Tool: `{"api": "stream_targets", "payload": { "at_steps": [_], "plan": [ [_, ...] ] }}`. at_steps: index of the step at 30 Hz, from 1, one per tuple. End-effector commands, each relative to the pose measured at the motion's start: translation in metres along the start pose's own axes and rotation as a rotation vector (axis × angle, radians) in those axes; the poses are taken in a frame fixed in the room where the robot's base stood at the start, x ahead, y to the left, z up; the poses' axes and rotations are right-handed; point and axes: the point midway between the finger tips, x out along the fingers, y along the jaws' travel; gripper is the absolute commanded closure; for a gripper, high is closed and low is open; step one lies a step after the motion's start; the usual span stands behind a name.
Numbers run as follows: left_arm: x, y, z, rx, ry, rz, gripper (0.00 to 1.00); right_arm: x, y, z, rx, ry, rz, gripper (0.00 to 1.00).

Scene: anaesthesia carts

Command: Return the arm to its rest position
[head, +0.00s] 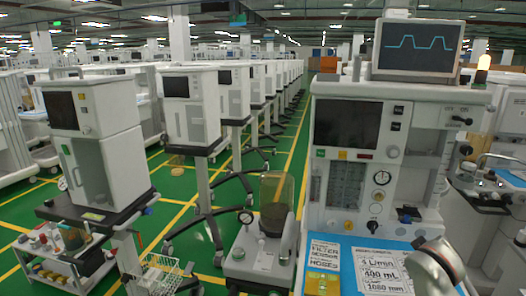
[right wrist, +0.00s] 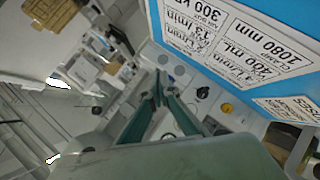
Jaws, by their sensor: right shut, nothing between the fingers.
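My right gripper (right wrist: 158,92) shows in the right wrist view, its two green-grey fingers converging at the tips. It is shut and empty. It is beside the anaesthesia machine, with the blue panel (right wrist: 232,14) at the upper right of that view and knobs beyond the fingers. In the head view, a pale rounded link of my right arm (head: 437,266) is at the bottom right, in front of the machine's blue panel (head: 336,244). The fingers are not visible there. My left gripper is in neither view.
The anaesthesia machine (head: 398,92), with a monitor (head: 415,50) on top, stands close on the right. A clear canister (head: 276,203) stands left of it. A white cart (head: 100,150) with a black tray is at the left. Green floor (head: 178,212) shows between them.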

Motion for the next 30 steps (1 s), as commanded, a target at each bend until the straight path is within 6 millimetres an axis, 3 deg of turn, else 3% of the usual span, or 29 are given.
{"api": "stream_targets", "payload": {
  "at_steps": [1, 6, 15, 24, 30],
  "plan": [
    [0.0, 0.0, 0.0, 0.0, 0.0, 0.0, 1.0, -0.005, -0.019, 0.02, -0.04, -0.005, -0.017, 1.0],
    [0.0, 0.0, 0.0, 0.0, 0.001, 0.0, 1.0, -0.029, -0.075, 0.077, -0.152, -0.008, -0.085, 1.0],
    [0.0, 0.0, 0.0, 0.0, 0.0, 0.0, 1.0, -0.089, -0.148, 0.166, -0.296, -0.01, -0.229, 1.0],
    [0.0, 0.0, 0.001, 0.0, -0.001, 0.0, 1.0, -0.142, -0.186, 0.221, -0.367, -0.015, -0.35, 1.0],
    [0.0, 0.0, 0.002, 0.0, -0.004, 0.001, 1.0, -0.132, -0.243, 0.208, -0.266, 0.092, -0.443, 1.0]
  ]
}}
